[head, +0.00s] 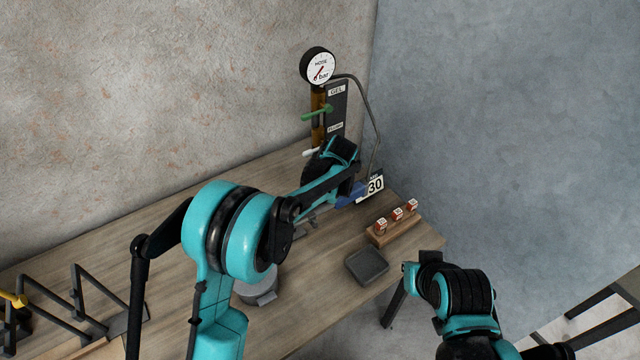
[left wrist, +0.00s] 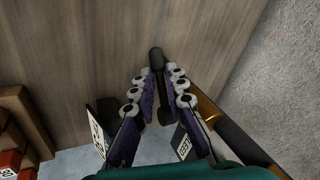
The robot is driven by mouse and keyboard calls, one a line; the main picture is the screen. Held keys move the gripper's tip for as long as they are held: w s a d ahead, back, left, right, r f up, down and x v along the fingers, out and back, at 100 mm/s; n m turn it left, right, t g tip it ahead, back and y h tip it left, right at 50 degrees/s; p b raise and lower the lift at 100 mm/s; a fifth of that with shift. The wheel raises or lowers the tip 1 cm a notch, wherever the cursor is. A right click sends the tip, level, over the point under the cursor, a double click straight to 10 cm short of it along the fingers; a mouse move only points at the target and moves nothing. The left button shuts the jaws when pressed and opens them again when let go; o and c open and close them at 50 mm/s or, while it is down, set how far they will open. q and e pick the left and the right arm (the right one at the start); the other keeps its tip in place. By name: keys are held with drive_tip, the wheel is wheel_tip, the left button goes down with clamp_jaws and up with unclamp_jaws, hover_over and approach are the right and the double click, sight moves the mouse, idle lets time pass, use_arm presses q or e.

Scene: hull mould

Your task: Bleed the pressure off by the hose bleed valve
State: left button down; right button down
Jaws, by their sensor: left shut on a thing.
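The round hose gauge (head: 318,66) stands at the top of a post with a dark panel (head: 337,100) labelled GEL. Its red needle is small and its reading is unclear. A green lever (head: 317,114) and a lower white lever (head: 310,152) stick out to the left. My left gripper (head: 328,158) is at the foot of the panel, its fingertips hidden there. In the left wrist view its purple pads (left wrist: 160,88) are closed around a black handle (left wrist: 157,60); I cannot tell for certain which valve part it is. My right gripper (head: 425,262) is at the lower right, fingers unclear.
A sign reading 30 (head: 375,186), a wooden block with red-and-white cubes (head: 395,230) and a dark tray (head: 367,265) are on the wooden bench (head: 160,215). A grey hose (head: 372,118) curves down right of the panel. Black frames (head: 92,300) stand at left.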

use_arm(q)
drive_tip(key=shift+a+r+m+g+y+p, duration=0.15)
drive_tip(key=shift+r+m+g+y, duration=0.2)
drive_tip(key=shift+g+y, duration=0.45)
drive_tip(key=shift+r+m+g+y+p, duration=0.2)
drive_tip(key=shift+r+g+y, duration=0.3)
drive_tip(key=shift+y, duration=0.6)
drive_tip(key=shift+s, duration=0.1)
drive_tip(key=c, duration=1.5)
unclamp_jaws()
drive_tip(key=shift+c, duration=0.2)
drive_tip(key=v, duration=1.2)
drive_tip(key=shift+f, duration=0.1)
drive_tip(key=shift+c, duration=0.5)
